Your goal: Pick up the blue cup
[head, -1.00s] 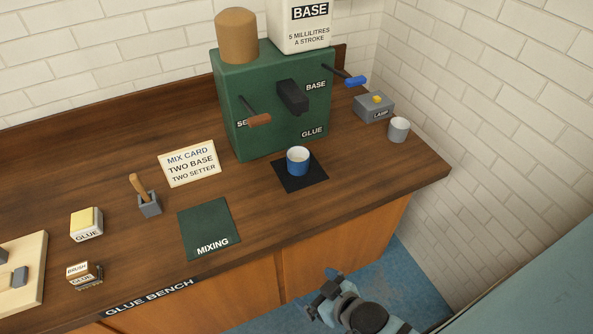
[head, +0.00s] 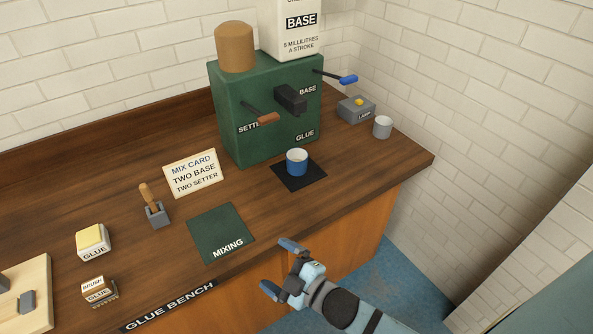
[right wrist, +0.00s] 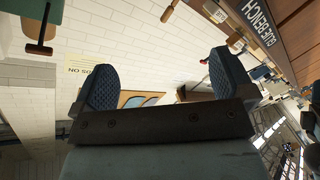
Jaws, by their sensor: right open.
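The blue cup (head: 297,163), with a white inside, stands upright on a black square pad (head: 312,181) below the spout of the green dispenser (head: 238,125). My right gripper (head: 280,268) is in front of the bench edge, below and nearer than the cup, and apart from it. Its jaws are open and empty. In the right wrist view its two dark finger pads (right wrist: 160,85) are spread, with nothing between them. The cup cannot be made out in the right wrist view. My left gripper is not in view.
The green mixing mat (head: 220,230) lies left of my right gripper. A mix card (head: 193,173) stands behind it. The orange lever (head: 267,118) and blue lever (head: 348,79) stick out from the dispenser. A white cup (head: 382,127) and lamp box (head: 356,110) stand to the right.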

